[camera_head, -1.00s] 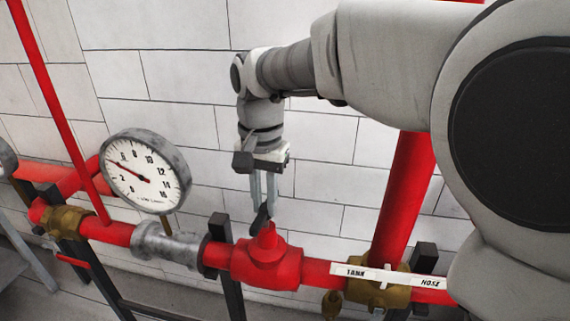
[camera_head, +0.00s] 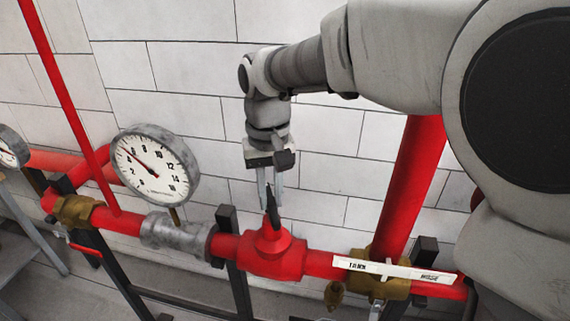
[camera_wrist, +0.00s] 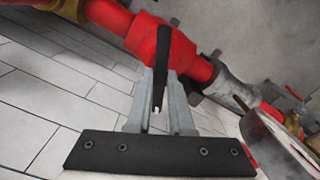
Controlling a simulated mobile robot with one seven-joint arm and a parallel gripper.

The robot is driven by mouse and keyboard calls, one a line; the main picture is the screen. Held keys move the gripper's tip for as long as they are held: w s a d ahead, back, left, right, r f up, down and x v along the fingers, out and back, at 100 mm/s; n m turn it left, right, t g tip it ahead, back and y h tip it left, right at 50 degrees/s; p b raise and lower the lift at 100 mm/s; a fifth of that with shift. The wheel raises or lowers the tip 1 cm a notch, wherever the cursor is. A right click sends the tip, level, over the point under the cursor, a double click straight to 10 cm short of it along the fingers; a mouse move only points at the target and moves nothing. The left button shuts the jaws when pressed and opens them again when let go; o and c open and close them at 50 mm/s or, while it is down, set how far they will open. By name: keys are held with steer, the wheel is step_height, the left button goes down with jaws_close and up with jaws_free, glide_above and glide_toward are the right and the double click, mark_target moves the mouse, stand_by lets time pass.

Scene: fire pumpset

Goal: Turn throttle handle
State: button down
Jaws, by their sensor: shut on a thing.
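The throttle handle (camera_head: 272,209) is a short black lever on top of a red valve body (camera_head: 272,255) in the red pipe. It stands nearly upright in the head view. In the wrist view the handle (camera_wrist: 163,48) is a black bar running from the red valve down between the fingers. My gripper (camera_head: 270,203) comes from above and is shut on the handle. In the wrist view its grey fingers (camera_wrist: 160,92) lie on either side of the handle; the exact contact faces are hidden.
A round pressure gauge (camera_head: 155,167) stands left of the valve. A white labelled lever (camera_head: 394,270) sits on a brass valve to the right. A thick red vertical pipe (camera_head: 408,190) rises behind my arm. A white block wall is close behind.

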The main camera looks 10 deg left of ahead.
mark_target(271, 201)
stand_by(0.4)
steer(key=c, duration=0.8)
jaws_free()
step_height(271, 201, up, 18)
steer(key=p, duration=0.2)
steer(key=shift+f, duration=0.25)
steer(key=s+d+f+m+t, duration=0.1)
steer(key=s+d+f, duration=0.3)
steer(key=d, duration=0.4)
steer(key=s+d+f+m+t, duration=0.1)
steer(key=s+d+f+t, duration=0.1)
steer(key=s+d+f, duration=0.2)
steer(key=s+d+f+m+t, duration=0.2)
steer(key=s+d, duration=0.3)
steer(key=d, duration=0.6)
steer(key=shift+s+d+f+t, duration=0.3)
steer(key=shift+s+f, duration=0.1)
steer(key=shift+f, duration=0.5)
